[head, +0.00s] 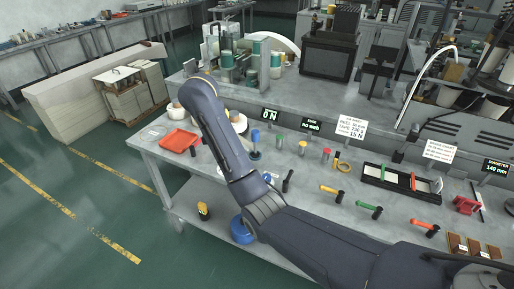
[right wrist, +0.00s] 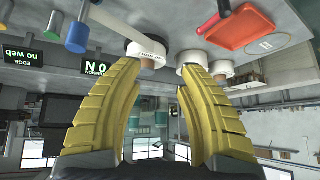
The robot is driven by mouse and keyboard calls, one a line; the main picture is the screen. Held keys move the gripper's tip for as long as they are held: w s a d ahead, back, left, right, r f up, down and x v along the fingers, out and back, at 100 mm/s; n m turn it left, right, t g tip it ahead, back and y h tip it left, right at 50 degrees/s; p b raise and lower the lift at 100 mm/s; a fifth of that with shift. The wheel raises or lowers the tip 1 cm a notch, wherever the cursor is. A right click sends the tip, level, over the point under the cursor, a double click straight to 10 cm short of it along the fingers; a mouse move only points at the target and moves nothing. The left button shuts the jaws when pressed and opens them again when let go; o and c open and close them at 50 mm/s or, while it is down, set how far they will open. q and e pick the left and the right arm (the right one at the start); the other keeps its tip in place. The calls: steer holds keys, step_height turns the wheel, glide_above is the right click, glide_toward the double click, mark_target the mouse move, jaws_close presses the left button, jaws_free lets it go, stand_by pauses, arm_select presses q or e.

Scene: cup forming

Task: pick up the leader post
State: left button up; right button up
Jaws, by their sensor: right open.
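My right gripper (right wrist: 161,70) is open in the right wrist view, its two yellow ridged fingers apart with nothing held between them. Beyond its tips stand a white disc with a lettered label and tan core (right wrist: 147,46) and a second white disc (right wrist: 194,75). In the head view my right arm crosses the bench and hides the gripper. A blue-topped post (head: 255,138) stands beside the arm; the blue cylinder (right wrist: 77,37) shows at upper left in the wrist view. I cannot tell which piece is the leader post. My left gripper is not in view.
A red tray (head: 179,140) lies at the bench's left end. Several small coloured-handled tools, such as a green-ended one (head: 368,209), lie along the bench front. A black tray (head: 395,179) and upright signs (head: 352,128) stand to the right. The floor left of the bench is open.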

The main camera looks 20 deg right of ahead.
steer(key=s+d+r+m+g, duration=0.25)
steer(key=s+d, duration=0.25)
steer(key=d, duration=0.5)
glide_toward(255, 141)
steer(key=shift+w, duration=1)
steer(key=shift+n+g, duration=0.35)
steer(key=shift+g, duration=0.1)
steer(key=shift+s+x, duration=0.15)
steer(key=shift+x, duration=1.4)
steer(key=shift+s+x, duration=0.1)
steer(key=shift+x, duration=4.55)
steer(key=shift+o, duration=0.3)
jaws_close()
steer(key=shift+r, duration=0.1)
